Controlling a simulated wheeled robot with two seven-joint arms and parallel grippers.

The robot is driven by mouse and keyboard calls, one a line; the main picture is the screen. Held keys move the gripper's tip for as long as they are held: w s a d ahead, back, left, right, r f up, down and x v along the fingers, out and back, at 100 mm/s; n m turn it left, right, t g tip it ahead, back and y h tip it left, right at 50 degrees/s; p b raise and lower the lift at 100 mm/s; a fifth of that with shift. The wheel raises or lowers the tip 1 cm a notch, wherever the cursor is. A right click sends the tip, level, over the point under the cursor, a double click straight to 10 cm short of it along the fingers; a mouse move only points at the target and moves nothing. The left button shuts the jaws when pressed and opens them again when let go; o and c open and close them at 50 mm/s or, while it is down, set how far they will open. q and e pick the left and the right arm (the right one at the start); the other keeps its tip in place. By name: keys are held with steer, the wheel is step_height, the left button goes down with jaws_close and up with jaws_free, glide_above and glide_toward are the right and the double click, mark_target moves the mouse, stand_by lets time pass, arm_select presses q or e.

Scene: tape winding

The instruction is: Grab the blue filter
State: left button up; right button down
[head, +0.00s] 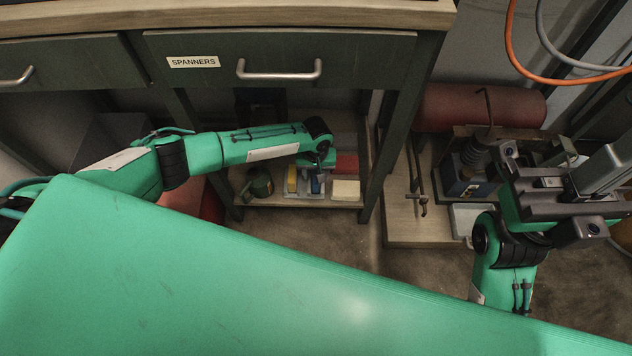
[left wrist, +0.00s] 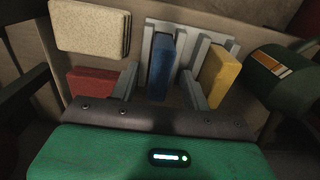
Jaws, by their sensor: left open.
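The blue filter (left wrist: 161,68) stands upright in a grey slotted rack (left wrist: 188,40), between the rack's upright plates. It also shows in the head view (head: 317,184) on the low shelf under the workbench. My left gripper (left wrist: 160,88) is open and empty, with one grey finger to each side of the blue filter and visible gaps between. In the head view my left gripper (head: 318,165) is over the shelf, partly covering the rack. My right gripper (head: 570,200) is at the far right, away from the shelf; its jaw state is unclear.
A yellow filter (left wrist: 216,76) stands in the rack beside the blue one. A cream block (left wrist: 90,27), a red block (left wrist: 92,83) and a green can (left wrist: 278,76) are close by. The drawer (head: 280,58) and bench legs frame the shelf opening.

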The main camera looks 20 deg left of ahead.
arm_select(q)
steer(key=shift+f, duration=0.8)
jaws_close()
steer(key=shift+r, duration=0.1)
